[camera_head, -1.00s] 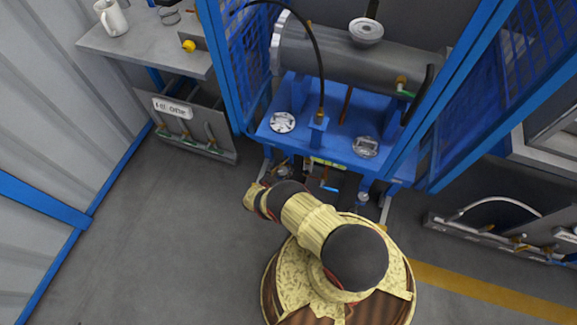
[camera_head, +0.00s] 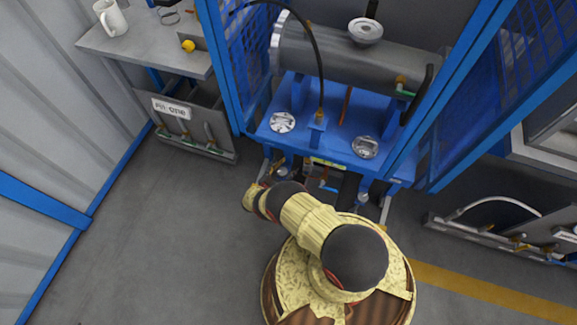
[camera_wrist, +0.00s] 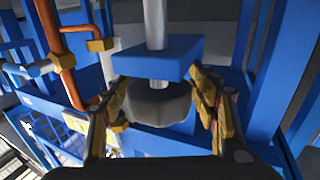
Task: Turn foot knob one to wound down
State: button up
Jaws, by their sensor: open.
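A dark, round foot knob (camera_wrist: 160,106) hangs under a blue bracket (camera_wrist: 156,57) in the wrist view, with a pale metal rod (camera_wrist: 155,22) rising above the bracket. My gripper (camera_wrist: 160,82) is open, with one yellow-and-dark finger on each side of the knob. Narrow gaps seem to show beside the knob, and I cannot tell whether either finger touches it. In the head view the blue stand (camera_head: 335,148) carries a grey cylinder (camera_head: 350,62). My arm hides most of the stand's feet there, and I cannot make out the gripped-around knob or its number.
Orange pipes (camera_wrist: 62,60) and blue frame bars stand close around the gripper in the wrist view. Blue mesh panels (camera_head: 232,60) flank the stand. A grey bench with a mug (camera_head: 112,18) is at the left. The floor (camera_head: 170,235) left of my arm is clear.

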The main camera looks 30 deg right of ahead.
aim_at(279, 175)
jog(key=v, duration=1.1)
jog(key=shift+s+a, duration=0.15)
jog(key=shift+a, duration=0.1)
jog(key=shift+a, duration=0.1)
